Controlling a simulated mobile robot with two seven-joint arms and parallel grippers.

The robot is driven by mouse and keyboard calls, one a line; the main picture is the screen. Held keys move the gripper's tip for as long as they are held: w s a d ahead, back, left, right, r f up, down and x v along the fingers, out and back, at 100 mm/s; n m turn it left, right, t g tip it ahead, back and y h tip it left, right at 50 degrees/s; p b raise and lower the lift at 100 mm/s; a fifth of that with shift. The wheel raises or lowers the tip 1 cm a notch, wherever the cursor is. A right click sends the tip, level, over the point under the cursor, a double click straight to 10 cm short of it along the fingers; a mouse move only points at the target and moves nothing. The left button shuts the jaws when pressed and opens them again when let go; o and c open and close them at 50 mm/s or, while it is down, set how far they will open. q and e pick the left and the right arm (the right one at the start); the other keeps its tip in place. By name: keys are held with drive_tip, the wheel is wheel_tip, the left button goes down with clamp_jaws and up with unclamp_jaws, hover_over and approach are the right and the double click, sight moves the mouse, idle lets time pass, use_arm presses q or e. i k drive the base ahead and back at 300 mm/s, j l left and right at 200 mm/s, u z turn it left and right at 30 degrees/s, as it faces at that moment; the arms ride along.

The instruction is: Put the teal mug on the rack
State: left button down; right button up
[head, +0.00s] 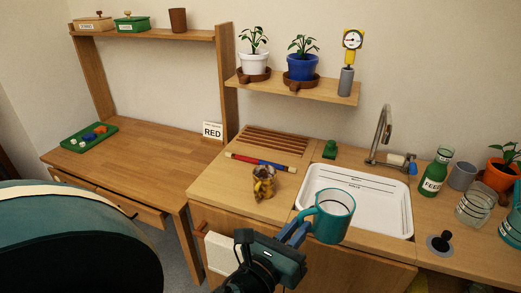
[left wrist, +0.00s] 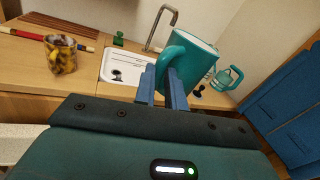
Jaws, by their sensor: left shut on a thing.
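The teal mug (head: 334,222) is in the air in front of the white tray (head: 402,222), upright or slightly tilted. My left gripper (head: 298,231) is shut on its handle, with the mug to the right of the fingers. In the left wrist view the teal mug (left wrist: 195,65) leans to the right, and the blue fingers (left wrist: 164,90) close around its handle. A slatted wooden rack (head: 263,144) lies at the back of the counter, left of the tray. My right gripper is not in view.
A patterned brown-yellow mug (head: 264,183) and a red-blue stick (head: 262,163) are in front of the slats. A tap (head: 382,135) rises behind the tray. A green bottle (head: 436,172), a grey cup (head: 462,177) and a glass jar (head: 473,208) stand to the right. A shelf (head: 300,90) hangs above.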

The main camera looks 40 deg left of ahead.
sight(287, 142)
drive_tip(key=k+z, duration=0.3)
drive_tip(key=k+l+z, duration=0.15)
drive_tip(key=k+z, duration=0.2)
drive_tip(key=j+z, duration=0.25)
drive_tip(key=z, duration=0.2)
drive_tip(key=j+z, duration=0.25)
drive_tip(key=z, duration=0.2)
drive_tip(key=k+j, duration=0.1)
drive_tip(key=j, duration=0.4)
drive_tip(key=k+j, duration=0.15)
drive_tip(key=j, duration=0.3)
drive_tip(key=k+j, duration=0.1)
drive_tip(key=j, duration=0.4)
drive_tip(key=k+j, duration=0.1)
drive_tip(key=j, duration=0.4)
drive_tip(key=k+j, duration=0.15)
drive_tip(key=j, duration=0.3)
drive_tip(key=k+j, duration=0.1)
drive_tip(key=j, duration=0.4)
